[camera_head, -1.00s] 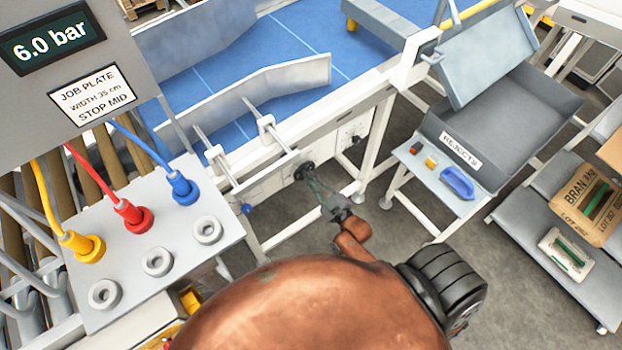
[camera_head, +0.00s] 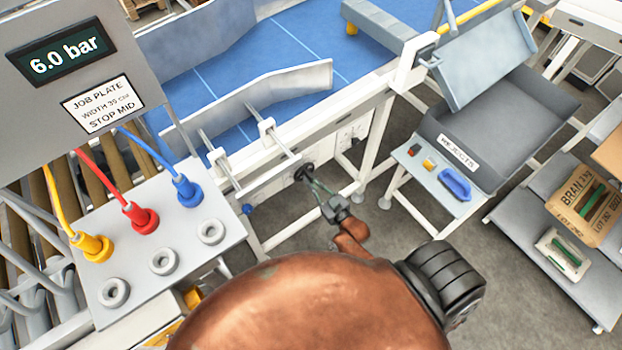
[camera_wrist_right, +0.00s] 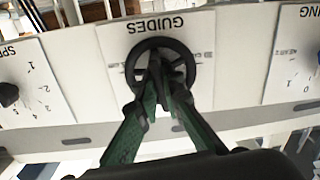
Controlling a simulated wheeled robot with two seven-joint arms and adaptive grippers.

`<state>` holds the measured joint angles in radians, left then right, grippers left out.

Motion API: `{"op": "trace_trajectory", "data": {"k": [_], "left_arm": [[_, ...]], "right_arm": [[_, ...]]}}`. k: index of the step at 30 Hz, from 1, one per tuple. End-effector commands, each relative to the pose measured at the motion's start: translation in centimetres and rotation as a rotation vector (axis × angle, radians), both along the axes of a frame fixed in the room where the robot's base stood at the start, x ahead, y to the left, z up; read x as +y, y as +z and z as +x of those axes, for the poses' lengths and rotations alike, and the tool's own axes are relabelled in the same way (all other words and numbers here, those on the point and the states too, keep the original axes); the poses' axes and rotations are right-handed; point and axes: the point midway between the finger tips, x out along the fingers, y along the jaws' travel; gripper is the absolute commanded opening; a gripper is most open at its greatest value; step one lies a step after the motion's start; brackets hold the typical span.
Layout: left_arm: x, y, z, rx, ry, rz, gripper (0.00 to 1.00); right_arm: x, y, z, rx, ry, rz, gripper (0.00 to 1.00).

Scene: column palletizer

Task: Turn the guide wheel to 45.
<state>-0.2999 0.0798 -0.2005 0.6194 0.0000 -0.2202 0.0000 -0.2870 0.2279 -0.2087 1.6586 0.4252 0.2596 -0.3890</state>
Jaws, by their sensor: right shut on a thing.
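The guide wheel is a black handwheel (camera_wrist_right: 162,62) under the word GUIDES, upside down in the right wrist view. It also shows in the head view (camera_head: 304,172), low on the side of the blue conveyor. My right gripper (camera_wrist_right: 165,85) has its green fingers shut on the wheel near its middle; it shows small in the head view (camera_head: 314,182). The scale marks around the wheel are mostly hidden or too small to read. A bent guide rail (camera_head: 250,100) stands on the blue belt. My left gripper is not in view.
A connector box (camera_head: 160,240) with yellow, red and blue plugs stands at left under a panel reading 6.0 bar (camera_head: 62,55). Two other dials flank the wheel in the wrist view. A grey rejects bin (camera_head: 500,125) stands right.

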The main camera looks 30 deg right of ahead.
Motion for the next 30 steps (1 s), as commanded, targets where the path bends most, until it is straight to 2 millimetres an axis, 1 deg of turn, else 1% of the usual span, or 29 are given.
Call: {"op": "trace_trajectory", "data": {"k": [1,6,15,23,30], "left_arm": [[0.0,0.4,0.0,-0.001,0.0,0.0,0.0],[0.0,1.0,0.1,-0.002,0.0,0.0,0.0],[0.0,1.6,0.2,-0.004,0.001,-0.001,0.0],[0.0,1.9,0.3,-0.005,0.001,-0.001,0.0],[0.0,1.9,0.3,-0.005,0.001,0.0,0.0]], "right_arm": [[0.0,0.1,0.0,0.005,0.001,0.044,0.0],[0.0,0.1,0.0,0.017,0.0,0.194,0.0],[0.1,0.0,0.0,0.033,0.001,0.398,0.0],[0.1,-0.1,-0.1,0.041,0.0,0.491,0.0],[0.1,-0.1,-0.1,0.042,0.0,0.515,0.0]]}}
